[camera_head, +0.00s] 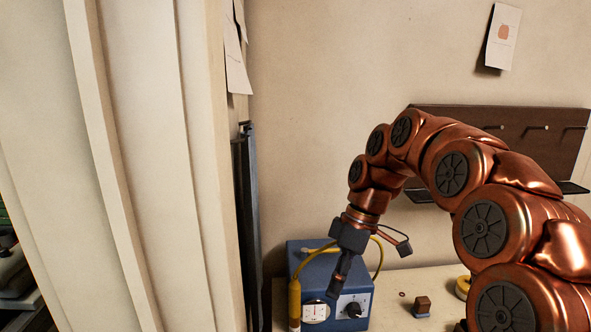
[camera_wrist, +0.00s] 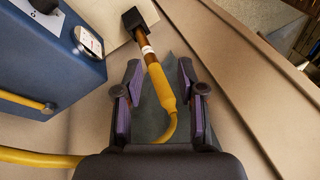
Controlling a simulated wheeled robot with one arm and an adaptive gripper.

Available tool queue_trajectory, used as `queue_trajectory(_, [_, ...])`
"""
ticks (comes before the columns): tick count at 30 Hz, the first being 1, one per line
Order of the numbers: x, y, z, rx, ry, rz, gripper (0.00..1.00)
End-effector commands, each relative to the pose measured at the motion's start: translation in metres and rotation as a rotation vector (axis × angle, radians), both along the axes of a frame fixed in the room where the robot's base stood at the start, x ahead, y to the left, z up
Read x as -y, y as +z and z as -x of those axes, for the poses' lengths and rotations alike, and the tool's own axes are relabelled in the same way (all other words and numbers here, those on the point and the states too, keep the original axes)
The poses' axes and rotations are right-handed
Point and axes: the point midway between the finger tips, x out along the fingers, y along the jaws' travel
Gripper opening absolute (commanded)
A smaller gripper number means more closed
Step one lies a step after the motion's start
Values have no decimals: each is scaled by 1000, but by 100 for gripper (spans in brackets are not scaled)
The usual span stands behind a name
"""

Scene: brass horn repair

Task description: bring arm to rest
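My copper-coloured arm (camera_head: 450,170) arches in from the right in the head view. My gripper (camera_head: 335,289) hangs down in front of a blue box with a dial and a knob. In the wrist view my gripper (camera_wrist: 158,68) is open, with purple pads apart. A yellow-handled tool (camera_wrist: 160,85) shows between the fingers in the picture, with clear gaps on both sides; it appears to lie beyond them. Its brown end meets a black block (camera_wrist: 139,17). The yellow handle (camera_head: 295,302) also shows left of my gripper in the head view.
The blue box (camera_head: 309,262) stands on a pale worktop (camera_head: 395,285), a yellow cable looping around it. A cream panel (camera_head: 160,150) stands left. A dark peg rack (camera_head: 520,130) hangs behind my arm.

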Motion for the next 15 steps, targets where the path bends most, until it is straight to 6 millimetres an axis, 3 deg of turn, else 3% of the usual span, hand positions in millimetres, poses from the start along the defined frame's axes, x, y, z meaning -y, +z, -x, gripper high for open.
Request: queue_trajectory(15, [33, -55, 128, -80, -450, 224, 39])
